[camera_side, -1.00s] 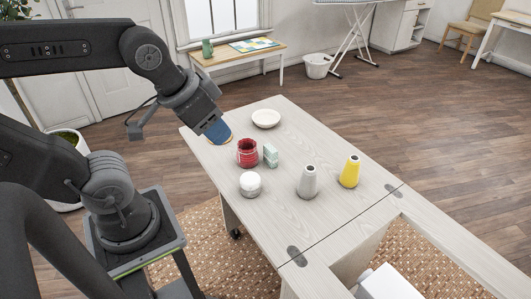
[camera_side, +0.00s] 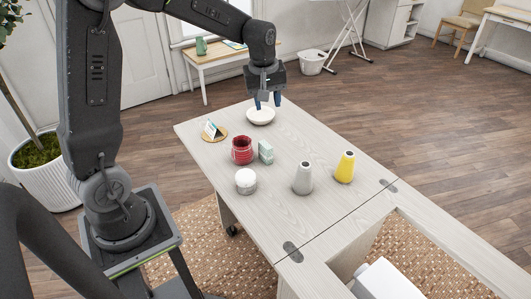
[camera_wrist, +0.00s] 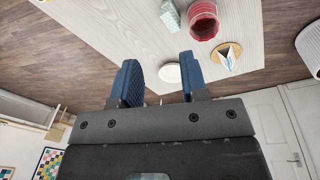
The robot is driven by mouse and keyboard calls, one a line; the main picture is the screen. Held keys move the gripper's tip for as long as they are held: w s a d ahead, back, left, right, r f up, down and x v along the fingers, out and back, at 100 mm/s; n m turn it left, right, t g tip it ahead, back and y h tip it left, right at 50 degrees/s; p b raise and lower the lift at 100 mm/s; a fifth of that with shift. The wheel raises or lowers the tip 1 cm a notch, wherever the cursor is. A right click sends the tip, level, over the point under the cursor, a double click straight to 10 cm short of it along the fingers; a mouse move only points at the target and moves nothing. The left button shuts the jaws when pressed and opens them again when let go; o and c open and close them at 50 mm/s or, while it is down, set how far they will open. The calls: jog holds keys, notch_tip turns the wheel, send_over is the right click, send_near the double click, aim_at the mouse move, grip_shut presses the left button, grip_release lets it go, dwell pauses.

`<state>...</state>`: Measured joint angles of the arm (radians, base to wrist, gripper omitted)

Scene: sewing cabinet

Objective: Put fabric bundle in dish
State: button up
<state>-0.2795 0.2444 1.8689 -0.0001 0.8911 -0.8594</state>
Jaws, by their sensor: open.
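The fabric bundle appears to be the pale mint block (camera_side: 265,152) standing upright on the table beside a red jar; it also shows at the top of the wrist view (camera_wrist: 170,16). The dish (camera_side: 261,118) is a shallow white round bowl at the far end of the table, and it lies between my fingers in the wrist view (camera_wrist: 170,74). My gripper (camera_side: 267,102) points down above the dish, its blue fingers apart with nothing between them, as the wrist view also shows (camera_wrist: 158,62). The fingers hide part of the dish's rim in the side view.
A red jar (camera_side: 242,151) stands left of the mint block. A wooden disc (camera_side: 211,138) holds a small blue-and-white upright item. A white-topped jar (camera_side: 246,182), a grey cone (camera_side: 303,178) and a yellow cone (camera_side: 345,167) stand nearer.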

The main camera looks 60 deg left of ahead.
aim_at(265, 144)
jog(key=w+a+f+n, duration=0.1)
jog(key=a+f, duration=0.1)
jog(key=f, duration=0.4)
jog(key=w+a+f+n+g, duration=0.1)
jog(key=w+a+f+n, duration=0.1)
jog(key=f, duration=0.4)
jog(key=w+a+f+n, duration=0.1)
jog(key=a+f+n, duration=0.1)
jog(key=f, duration=0.4)
jog(key=shift+w+a+g, duration=0.2)
jog(key=shift+a+g, duration=0.05)
jog(key=shift+g, duration=0.05)
jog(key=shift+s+a+f, duration=0.1)
jog(key=shift+f, duration=1.4)
jog(key=shift+s+a+f, duration=0.1)
jog(key=shift+f, duration=1.35)
jog(key=shift+d, duration=0.1)
jog(key=shift+r, duration=0.1)
jog(key=c, duration=0.7)
